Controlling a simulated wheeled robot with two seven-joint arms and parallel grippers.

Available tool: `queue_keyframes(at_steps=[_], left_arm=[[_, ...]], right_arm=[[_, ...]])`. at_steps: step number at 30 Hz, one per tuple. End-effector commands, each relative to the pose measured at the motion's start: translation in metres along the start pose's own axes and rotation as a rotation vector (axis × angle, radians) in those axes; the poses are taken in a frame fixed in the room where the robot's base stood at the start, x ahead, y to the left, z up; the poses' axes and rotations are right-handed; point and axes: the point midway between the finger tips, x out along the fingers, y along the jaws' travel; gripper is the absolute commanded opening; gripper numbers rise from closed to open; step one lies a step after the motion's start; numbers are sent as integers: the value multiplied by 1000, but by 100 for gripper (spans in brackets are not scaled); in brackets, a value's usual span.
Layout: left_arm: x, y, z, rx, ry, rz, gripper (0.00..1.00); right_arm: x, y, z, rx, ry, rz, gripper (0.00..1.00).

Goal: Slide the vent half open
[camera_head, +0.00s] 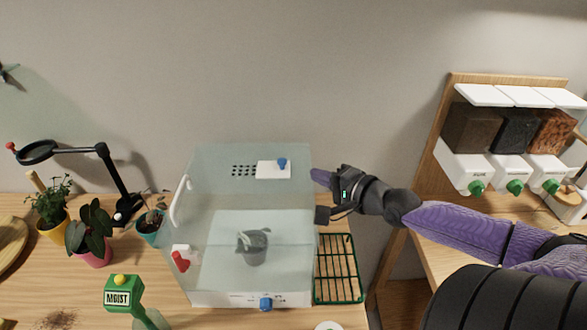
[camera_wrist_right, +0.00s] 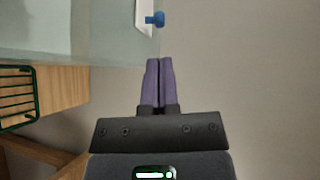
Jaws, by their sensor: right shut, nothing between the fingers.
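The vent's white slide plate (camera_head: 265,170) lies on the top of a clear box (camera_head: 215,155), with a blue knob (camera_head: 282,163) near its right end. Several dark vent holes (camera_head: 243,171) show uncovered to the left of the plate; whether more lie under it is hidden. My right gripper (camera_head: 320,177) is shut and empty, just right of the box's top and apart from the knob. In the right wrist view, the shut purple fingertips (camera_wrist_right: 159,62) point at the blue knob (camera_wrist_right: 156,19) with a gap between. My left gripper is not in view.
A small dark pot (camera_head: 253,249) stands inside the box. A blue dial (camera_head: 266,304) is on its front and a red knob (camera_head: 180,261) at front left. A green wire rack (camera_head: 338,268) lies right of the box. A magnifier lamp (camera_head: 112,177) and potted plants stand left.

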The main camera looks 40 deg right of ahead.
Motion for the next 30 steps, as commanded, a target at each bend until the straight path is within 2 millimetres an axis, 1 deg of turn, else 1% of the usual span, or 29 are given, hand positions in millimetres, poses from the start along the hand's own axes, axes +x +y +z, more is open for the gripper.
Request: queue_keyframes(at_steps=[1,6,12,17,26,29,30], left_arm=[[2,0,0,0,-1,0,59],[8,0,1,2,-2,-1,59],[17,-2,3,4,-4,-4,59],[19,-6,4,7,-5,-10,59],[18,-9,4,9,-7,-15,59],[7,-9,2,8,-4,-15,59],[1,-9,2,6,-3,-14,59]], right_arm=[[9,-1,0,1,1,-7,0],[39,-1,0,0,-1,-5,0],[67,1,0,-1,-1,-2,0],[76,0,1,-2,-3,2,0],[77,-1,1,-2,-3,1,0],[82,-6,6,6,2,-3,0],[86,-8,11,6,2,-4,0]])
